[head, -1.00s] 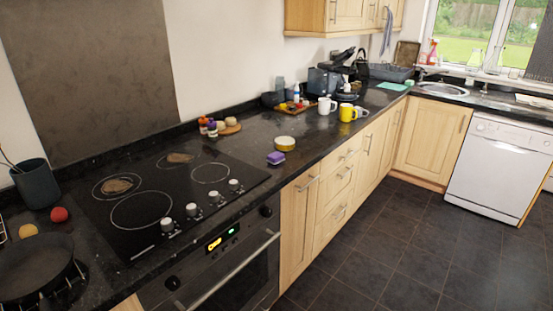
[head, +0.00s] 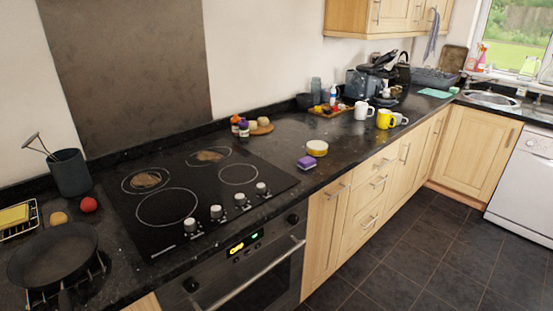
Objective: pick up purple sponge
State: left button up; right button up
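The purple sponge (head: 307,163) lies on the black granite counter (head: 318,180), near its front edge and just right of the hob. It looks like a small block with a paler lower layer. A round yellow tin (head: 317,148) stands just behind it, close by. Nothing covers the sponge. Neither of my grippers shows in the head view.
The hob (head: 190,200) with several knobs is left of the sponge. A frying pan (head: 53,256) sits at the far left. Spice jars (head: 240,128), a white mug (head: 363,111) and a yellow mug (head: 384,119) stand further back. The dark tiled floor (head: 400,250) is clear.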

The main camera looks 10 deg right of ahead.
aim_at(306, 162)
jog(key=i+l+u, duration=0.1)
jog(key=l, duration=0.25)
jog(key=i+l+u, duration=0.25)
jog(key=i+l, duration=0.15)
jog(key=l, duration=0.35)
jog(key=i+l+u, duration=0.15)
jog(key=l, duration=0.25)
jog(key=i+l+u, duration=0.1)
jog(key=l, duration=0.3)
